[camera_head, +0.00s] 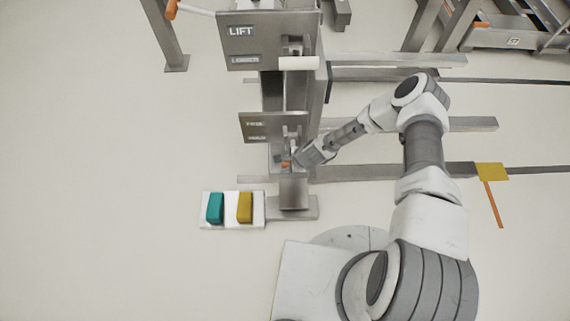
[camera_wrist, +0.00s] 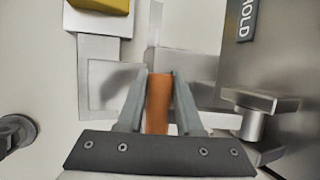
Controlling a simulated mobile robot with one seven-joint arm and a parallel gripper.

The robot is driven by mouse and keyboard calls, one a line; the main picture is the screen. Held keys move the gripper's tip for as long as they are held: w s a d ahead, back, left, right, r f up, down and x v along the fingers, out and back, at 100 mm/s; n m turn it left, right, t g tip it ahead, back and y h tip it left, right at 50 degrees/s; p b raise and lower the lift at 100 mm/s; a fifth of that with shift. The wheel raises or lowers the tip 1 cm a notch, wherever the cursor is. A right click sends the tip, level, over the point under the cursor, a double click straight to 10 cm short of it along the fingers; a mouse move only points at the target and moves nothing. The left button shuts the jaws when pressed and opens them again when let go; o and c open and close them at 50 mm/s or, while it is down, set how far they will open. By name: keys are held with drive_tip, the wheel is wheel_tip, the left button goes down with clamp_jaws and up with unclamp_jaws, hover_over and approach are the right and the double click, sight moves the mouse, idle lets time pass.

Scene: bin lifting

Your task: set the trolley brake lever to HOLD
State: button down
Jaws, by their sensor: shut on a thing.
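The brake plate (camera_head: 247,127) is a grey panel on the front of the column, with a FREE label above a HOLD label. The HOLD label (camera_wrist: 246,18) also shows at the top right of the wrist view. The orange handle of the brake lever (camera_wrist: 158,100) stands between the two grey fingers of my gripper (camera_wrist: 158,78), which are shut on it. In the head view, my gripper (camera_head: 288,160) is at the lower right of the plate, with a bit of orange showing, lower in the picture than the HOLD label.
A white base (camera_head: 231,223) with teal (camera_head: 215,208) and yellow (camera_head: 245,207) blocks is on the floor.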

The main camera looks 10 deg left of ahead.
drive_tip(key=c, duration=0.6)
unclamp_jaws()
drive_tip(key=p+v, duration=0.7)
drive_tip(key=v, duration=1)
drive_tip(key=shift+d+r, duration=0.2)
drive_tip(key=shift+s+d, duration=0.1)
drive_tip(key=shift+d, duration=0.05)
